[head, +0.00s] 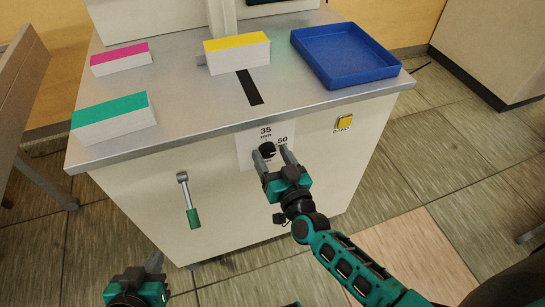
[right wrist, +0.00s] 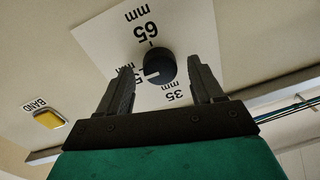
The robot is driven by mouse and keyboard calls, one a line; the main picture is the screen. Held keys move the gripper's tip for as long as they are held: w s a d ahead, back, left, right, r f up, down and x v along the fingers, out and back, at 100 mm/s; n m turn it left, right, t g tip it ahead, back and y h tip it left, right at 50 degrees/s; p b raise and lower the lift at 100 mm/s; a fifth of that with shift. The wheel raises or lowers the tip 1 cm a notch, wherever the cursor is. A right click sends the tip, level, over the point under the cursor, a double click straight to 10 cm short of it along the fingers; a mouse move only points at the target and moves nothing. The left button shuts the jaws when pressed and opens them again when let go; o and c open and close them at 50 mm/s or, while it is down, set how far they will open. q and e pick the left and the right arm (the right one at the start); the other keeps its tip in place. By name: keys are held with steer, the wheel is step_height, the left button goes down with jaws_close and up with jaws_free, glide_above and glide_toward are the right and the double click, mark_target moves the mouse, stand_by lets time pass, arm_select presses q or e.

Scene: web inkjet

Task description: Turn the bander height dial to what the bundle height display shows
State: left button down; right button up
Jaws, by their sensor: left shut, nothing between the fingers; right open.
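The bander height dial (head: 267,150) is a black round knob on a white plate on the cabinet's front. In the right wrist view the dial (right wrist: 160,66) has a white line pointing left, toward the partly hidden 50 mm label. The 65 mm and 35 mm labels also show there. My right gripper (head: 272,156) is open, its fingers (right wrist: 166,80) on either side of the dial; I cannot tell whether they touch it. My left gripper (head: 154,262) is shut and empty, low in front of the cabinet. No bundle height reading is visible; a dark panel (head: 268,1) is cut off at the top.
A yellow BAND button (head: 344,122) is right of the dial; a green-handled lever (head: 193,215) is left. The grey top (head: 195,105) carries pink (head: 121,58), yellow (head: 237,53) and green-topped (head: 114,117) stacks and a blue tray (head: 345,80). Floor in front is open.

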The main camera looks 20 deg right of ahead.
steer(key=c, duration=1.1)
arm_select(q)
steer(key=shift+a, duration=0.1)
arm_select(e)
steer(key=shift+o, duration=0.2)
